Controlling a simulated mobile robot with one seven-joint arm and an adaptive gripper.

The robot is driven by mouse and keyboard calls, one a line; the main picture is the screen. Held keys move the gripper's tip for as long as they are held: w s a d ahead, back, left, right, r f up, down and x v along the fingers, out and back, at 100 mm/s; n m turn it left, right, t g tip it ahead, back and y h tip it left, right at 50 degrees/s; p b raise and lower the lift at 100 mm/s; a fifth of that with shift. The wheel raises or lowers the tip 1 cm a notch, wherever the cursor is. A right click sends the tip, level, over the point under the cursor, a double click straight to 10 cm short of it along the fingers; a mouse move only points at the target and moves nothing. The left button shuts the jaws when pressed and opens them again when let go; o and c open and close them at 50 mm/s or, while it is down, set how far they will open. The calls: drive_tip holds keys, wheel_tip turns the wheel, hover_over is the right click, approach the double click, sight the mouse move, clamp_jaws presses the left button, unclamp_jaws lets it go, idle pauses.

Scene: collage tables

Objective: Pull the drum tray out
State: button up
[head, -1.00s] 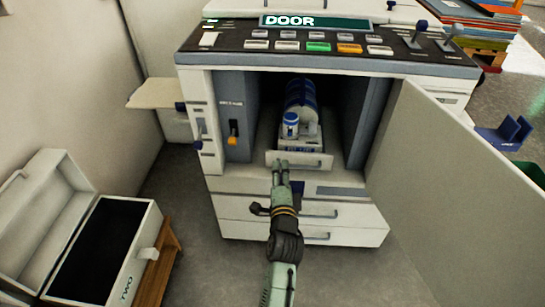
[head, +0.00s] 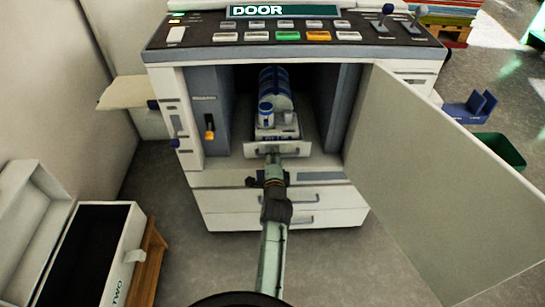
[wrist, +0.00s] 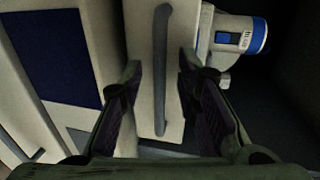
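The drum tray (head: 262,149) sits low in the open bay of the large white printing machine (head: 190,82), its front panel and handle facing me. In the wrist view the grey bar handle (wrist: 161,70) runs up the tray front, and the bottle (wrist: 238,38) lies beyond. My gripper (wrist: 162,85) is open, with one finger on each side of the handle's lower part. I cannot tell if either finger touches it. In the head view my gripper (head: 272,158) is at the tray front.
The machine's door (head: 430,170) stands wide open on the right. An open white case (head: 125,240) on a wooden stand is at lower left. A green bin (head: 500,150) and blue holder (head: 468,108) are at right.

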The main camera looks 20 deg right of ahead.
drive_tip(key=shift+w, duration=0.1)
drive_tip(key=shift+c, duration=0.5)
clamp_jaws()
idle(0.3)
